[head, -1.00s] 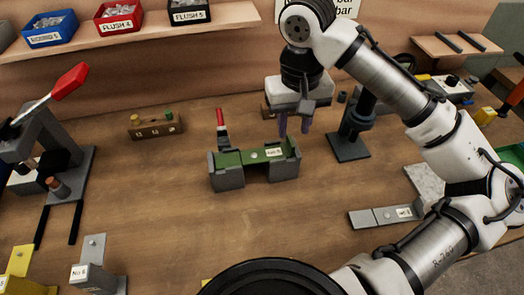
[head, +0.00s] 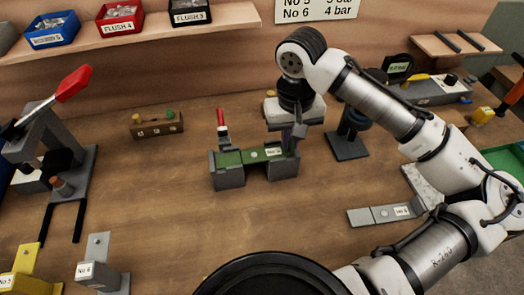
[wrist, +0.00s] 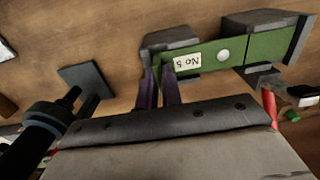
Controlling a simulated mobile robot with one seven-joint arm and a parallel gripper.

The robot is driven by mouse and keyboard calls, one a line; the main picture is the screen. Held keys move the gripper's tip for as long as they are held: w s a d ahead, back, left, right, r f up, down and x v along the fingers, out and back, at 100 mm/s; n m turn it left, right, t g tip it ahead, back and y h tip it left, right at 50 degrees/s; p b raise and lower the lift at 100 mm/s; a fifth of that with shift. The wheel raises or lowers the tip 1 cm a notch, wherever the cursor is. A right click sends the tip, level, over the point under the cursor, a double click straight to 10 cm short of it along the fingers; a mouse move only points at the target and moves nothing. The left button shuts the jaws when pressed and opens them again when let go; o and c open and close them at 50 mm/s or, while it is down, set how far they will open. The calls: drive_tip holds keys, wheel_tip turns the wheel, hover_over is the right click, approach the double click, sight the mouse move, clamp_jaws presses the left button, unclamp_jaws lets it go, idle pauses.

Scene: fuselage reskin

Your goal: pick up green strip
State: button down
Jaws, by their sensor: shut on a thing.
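The green strip (head: 253,155) lies across the tops of a grey holder (head: 230,178) with two end blocks, in the middle of the bench. It carries a white "No 5" label and a round pale button, also clear in the wrist view (wrist: 245,48). My gripper (head: 292,150) is at the strip's right end in the head view. In the wrist view its purple fingers (wrist: 160,70) are shut on the strip's labelled end, beside a holder block. The strip still sits in the holder.
A red-handled tool (head: 222,125) stands just behind the holder. A dark post on a square base (head: 348,145) is to the right. A grey labelled strip (head: 385,214) lies front right. A red-levered press (head: 55,130) stands at left.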

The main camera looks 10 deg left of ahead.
drive_tip(key=shift+r, duration=0.1)
wheel_tip(320, 180, up, 17)
drive_tip(key=b, duration=0.4)
idle(0.7)
